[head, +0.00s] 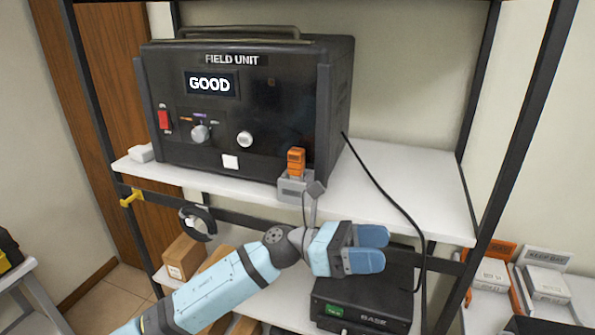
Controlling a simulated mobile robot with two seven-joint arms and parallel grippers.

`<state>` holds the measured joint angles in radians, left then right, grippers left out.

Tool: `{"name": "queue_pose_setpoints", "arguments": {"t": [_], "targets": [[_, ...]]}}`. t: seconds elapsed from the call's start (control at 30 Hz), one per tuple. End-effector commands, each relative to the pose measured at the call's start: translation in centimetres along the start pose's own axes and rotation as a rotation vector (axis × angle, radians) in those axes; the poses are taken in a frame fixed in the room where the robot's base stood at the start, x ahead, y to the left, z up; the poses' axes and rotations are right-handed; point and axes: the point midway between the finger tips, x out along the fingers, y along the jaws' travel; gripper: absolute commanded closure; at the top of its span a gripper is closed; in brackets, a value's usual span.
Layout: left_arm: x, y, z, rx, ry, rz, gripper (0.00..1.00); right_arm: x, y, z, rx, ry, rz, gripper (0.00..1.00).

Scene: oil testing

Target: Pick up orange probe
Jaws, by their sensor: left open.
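The orange probe (296,160) stands upright in a small grey holder (291,188) at the front edge of the white shelf, before the right part of the black field unit (245,105). My left gripper (379,248) is below and to the right of the probe in the picture, in front of the shelf edge. Its two blue fingers point right and are apart, with nothing seen between them. My left arm comes in from the lower left. My right gripper is not in view.
A black cable (385,192) runs from the unit down past the shelf edge near my gripper. A black base box (362,305) sits lower down. Dark rack posts (522,140) frame the shelf. The shelf right of the unit (415,185) is mostly clear.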

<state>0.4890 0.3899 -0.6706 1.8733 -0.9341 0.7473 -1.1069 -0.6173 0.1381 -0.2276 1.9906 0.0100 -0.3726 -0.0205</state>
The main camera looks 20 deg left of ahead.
Motion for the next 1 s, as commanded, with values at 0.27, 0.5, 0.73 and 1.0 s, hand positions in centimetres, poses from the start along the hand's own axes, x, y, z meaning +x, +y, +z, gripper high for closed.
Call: {"name": "queue_pose_setpoints", "arguments": {"t": [0.27,0.5,0.73,1.0], "targets": [[-0.1,1.4,3.7,0.853,0.607,-0.395,0.38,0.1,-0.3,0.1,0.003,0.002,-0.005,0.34],[-5.5,5.4,10.9,1.363,1.191,-0.770,0.38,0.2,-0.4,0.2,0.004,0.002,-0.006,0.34],[-10.8,7.2,20.1,1.508,1.655,-1.042,0.38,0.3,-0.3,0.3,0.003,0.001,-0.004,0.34],[-13.1,7.5,23.4,1.497,1.827,-1.142,0.38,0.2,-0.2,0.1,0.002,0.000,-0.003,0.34]]}}
